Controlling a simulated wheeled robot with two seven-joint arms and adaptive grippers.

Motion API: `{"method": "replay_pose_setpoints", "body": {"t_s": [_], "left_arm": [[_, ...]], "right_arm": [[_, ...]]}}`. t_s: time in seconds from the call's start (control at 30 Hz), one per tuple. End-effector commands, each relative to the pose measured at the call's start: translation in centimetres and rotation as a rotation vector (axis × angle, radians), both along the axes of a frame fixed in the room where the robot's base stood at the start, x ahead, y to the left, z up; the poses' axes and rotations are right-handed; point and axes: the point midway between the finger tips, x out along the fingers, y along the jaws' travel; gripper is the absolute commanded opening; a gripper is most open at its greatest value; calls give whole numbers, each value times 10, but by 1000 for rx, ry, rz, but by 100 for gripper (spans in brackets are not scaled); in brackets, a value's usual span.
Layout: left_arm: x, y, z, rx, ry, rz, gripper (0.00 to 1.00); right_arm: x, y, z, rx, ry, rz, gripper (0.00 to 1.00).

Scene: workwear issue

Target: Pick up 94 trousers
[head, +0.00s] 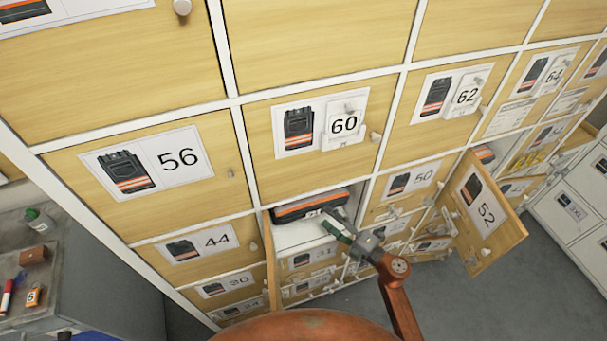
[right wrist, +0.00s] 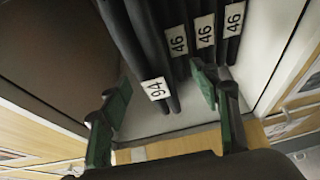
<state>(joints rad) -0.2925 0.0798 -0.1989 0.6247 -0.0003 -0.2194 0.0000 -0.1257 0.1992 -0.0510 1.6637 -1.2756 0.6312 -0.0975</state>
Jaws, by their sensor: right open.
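The 94 trousers (right wrist: 150,50) are a dark folded pair with a white "94" label (right wrist: 157,88), at one end of a stack in the right wrist view. Several dark trousers labelled 46 (right wrist: 180,35) lie against them. In the head view the stack (head: 310,205), dark with orange and pale bands, sits in an open compartment below door 60. My right gripper (right wrist: 163,80) is open, its green-padded fingers either side of the 94 label, not closed on anything. In the head view my right gripper (head: 338,229) is at the compartment's mouth. My left gripper is not visible.
The open compartment's door (head: 271,262) stands edge-on at its left. Door 52 (head: 485,213) stands open to the right. Closed numbered doors such as 60 (head: 317,168) and 56 (head: 143,205) surround them. A grey table (head: 105,285) with small items is at left. Grey floor is clear at lower right.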

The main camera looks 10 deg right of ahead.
Motion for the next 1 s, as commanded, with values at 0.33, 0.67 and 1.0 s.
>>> {"method": "replay_pose_setpoints", "body": {"t_s": [0.33, 0.67, 1.0], "left_arm": [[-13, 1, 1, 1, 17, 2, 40], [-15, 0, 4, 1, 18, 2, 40], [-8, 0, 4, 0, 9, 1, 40]], "right_arm": [[15, 11, 9, -23, -23, 2, 56], [47, 38, 13, -21, -21, -2, 56], [56, 46, 12, -23, -19, 1, 56]]}}
